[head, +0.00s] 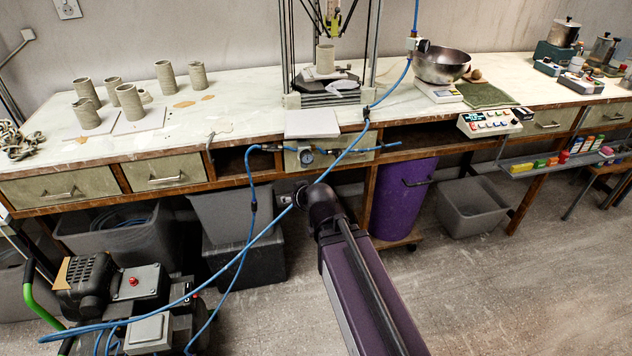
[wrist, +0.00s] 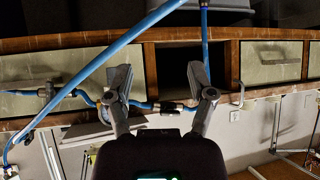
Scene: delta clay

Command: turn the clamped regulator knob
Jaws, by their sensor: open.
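The regulator, with a round white-faced gauge (head: 306,157), sits on the blue air line at the bench front, before a drawer. I cannot make out its knob clearly. My gripper is open and empty in the wrist view (wrist: 160,82), its two fingers wide apart. In the head view my wrist hides most of the gripper, just below the gauge. The wrist view seems upside down. There the air line (wrist: 140,104) with a dark fitting (wrist: 172,107) runs across beyond the fingers, and the left finger overlaps the regulator's area, so contact cannot be judged.
A loose blue hose (head: 340,158) slants across in front of the bench, close to my arm. A compressor (head: 135,285) stands at lower left. A purple bin (head: 402,195) and grey tubs (head: 470,210) stand below the bench. The floor at right is clear.

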